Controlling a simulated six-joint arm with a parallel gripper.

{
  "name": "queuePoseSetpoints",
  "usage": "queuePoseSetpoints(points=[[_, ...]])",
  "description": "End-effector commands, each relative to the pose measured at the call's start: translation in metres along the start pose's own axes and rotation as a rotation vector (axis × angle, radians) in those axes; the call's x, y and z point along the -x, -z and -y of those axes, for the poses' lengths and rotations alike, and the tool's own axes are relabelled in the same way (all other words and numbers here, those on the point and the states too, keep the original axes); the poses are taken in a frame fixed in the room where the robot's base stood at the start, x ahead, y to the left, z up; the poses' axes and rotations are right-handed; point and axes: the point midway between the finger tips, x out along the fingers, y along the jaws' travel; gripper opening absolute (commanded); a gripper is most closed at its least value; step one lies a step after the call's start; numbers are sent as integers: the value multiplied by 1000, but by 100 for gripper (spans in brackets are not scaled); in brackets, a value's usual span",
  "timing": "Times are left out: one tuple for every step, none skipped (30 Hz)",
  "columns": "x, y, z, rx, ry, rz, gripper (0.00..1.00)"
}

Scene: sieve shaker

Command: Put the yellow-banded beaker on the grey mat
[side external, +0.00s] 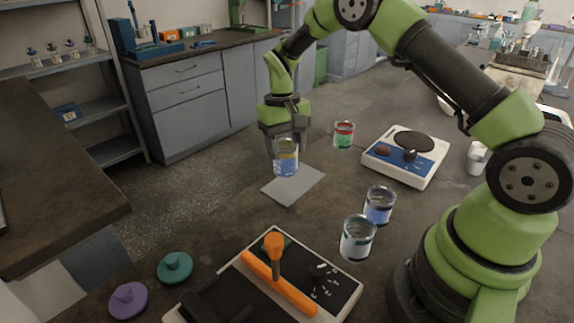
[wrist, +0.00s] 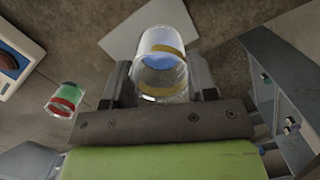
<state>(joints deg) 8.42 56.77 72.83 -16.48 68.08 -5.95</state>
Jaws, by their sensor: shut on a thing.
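The yellow-banded beaker (side external: 286,160) is clear glass with blue contents. My gripper (side external: 284,140) is shut on it and holds it upright in the side view, seemingly above the table. In the wrist view the beaker (wrist: 162,62) is between the two fingers (wrist: 160,82). The grey mat (side external: 293,186) is a flat square on the table, just below the beaker in the side view. In the wrist view the mat (wrist: 122,38) shows bare, partly hidden behind the beaker. I cannot tell the exact height of the beaker over it.
A red-banded beaker with green contents (side external: 344,135) stands behind right of the mat. A white device with a black plate (side external: 405,155) stands further right. Two more beakers, one with blue contents (side external: 379,205) and one pale (side external: 357,238), stand in front right. The shaker (side external: 272,280) lies in front.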

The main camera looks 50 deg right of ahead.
Motion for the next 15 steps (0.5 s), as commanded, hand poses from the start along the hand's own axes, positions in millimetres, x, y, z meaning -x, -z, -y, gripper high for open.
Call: queuePoseSetpoints(points=[[-5,0,0,0,0,1,22],[-7,1,0,-1,0,1,22],[-10,1,0,-1,0,1,22],[-14,2,0,-1,0,1,22],[-18,2,0,-2,0,2,22],[-24,3,0,-1,0,3,22],[-28,3,0,-1,0,3,22],[-33,4,0,0,0,2,22],[-37,5,0,0,0,1,22],[-40,5,0,0,0,1,22],[-42,6,0,0,0,0,22],[-44,6,0,0,0,-1,22],[-44,6,0,-1,1,-2,22],[-44,6,0,-1,1,-2,22],[-44,6,0,-1,1,-3,22]])
